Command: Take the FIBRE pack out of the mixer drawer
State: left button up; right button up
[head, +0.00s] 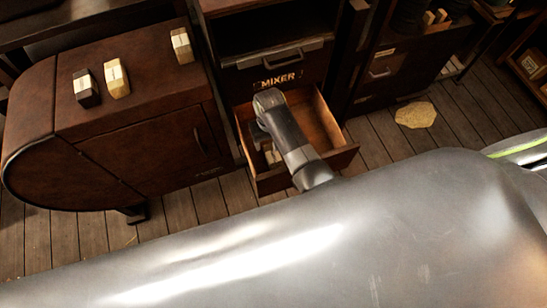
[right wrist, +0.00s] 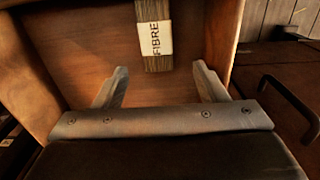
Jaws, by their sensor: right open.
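The mixer drawer (head: 325,122) is pulled open under the MIXER sign. In the right wrist view its wooden floor (right wrist: 95,50) and side walls show. The FIBRE pack (right wrist: 154,35), a dark brown bar with a white label band, lies in the drawer; its far end is cut off by the picture's top edge. My right gripper (right wrist: 160,70) is open and empty, its two fingers spread wide. The pack's near end lies between the fingertips in the picture, with gaps on both sides; the height between them is unclear. In the head view my right arm largely hides the drawer's inside. My left gripper is not in view.
Three packs stand on the brown cabinet top at left: a dark one (head: 86,87), a pale one (head: 117,78) and another (head: 181,45). A closed cabinet (head: 385,70) stands right of the drawer. A tan patch (head: 415,115) lies on the plank floor.

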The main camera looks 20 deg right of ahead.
aim_at(272, 152)
jog(key=shift+s+d+f+b, duration=0.15)
jog(key=shift+f+b, duration=0.1)
jog(key=shift+f, duration=1.9)
jog(key=shift+w+d+f+b, duration=0.1)
jog(key=shift+f+b, duration=0.1)
jog(key=shift+f, duration=1.9)
jog(key=shift+c, duration=0.3)
jog(key=c, duration=1)
jog(key=shift+r, duration=0.1)
